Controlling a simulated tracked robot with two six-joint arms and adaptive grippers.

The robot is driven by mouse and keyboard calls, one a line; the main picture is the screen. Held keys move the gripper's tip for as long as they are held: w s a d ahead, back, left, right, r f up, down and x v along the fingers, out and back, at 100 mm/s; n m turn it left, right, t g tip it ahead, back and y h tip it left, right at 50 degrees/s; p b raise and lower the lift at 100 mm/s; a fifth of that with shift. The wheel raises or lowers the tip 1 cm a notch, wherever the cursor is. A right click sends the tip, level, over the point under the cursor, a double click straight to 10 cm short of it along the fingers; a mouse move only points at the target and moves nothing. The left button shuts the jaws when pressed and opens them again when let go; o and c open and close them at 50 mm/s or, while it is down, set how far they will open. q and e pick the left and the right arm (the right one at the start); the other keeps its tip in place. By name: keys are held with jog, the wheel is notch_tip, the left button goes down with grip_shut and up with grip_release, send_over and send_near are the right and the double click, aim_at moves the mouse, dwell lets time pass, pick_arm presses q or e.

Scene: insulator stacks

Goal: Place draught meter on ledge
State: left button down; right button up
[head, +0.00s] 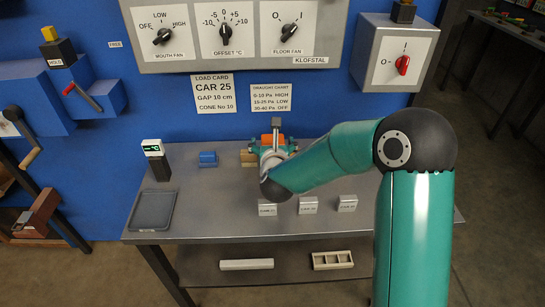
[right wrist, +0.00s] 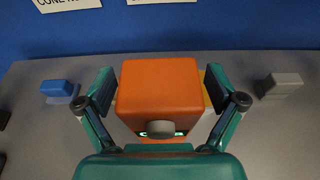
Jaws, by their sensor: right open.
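The draught meter appears to be the orange box (right wrist: 158,90) in the right wrist view, with a small lit green display and a round grey knob on its near side. In the head view its orange top (head: 267,139) shows at the table's back edge, mostly hidden by my gripper. My right gripper (head: 272,150) is open, with one finger on each side of the box; it also shows in the right wrist view (right wrist: 157,88). I cannot tell whether the fingers touch it. Which surface is the ledge is unclear. My left gripper is not in view.
On the grey table (head: 200,225) are a blue block (head: 208,159), a dark tray (head: 153,211), a temperature display on a black stand (head: 152,148) and three white labelled blocks (head: 308,205). A control panel (head: 240,62) hangs above.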

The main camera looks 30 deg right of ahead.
jog(key=shift+w+d+f, duration=0.1)
jog(key=shift+w, duration=0.1)
jog(key=c, duration=1.4)
jog(key=shift+c, duration=0.3)
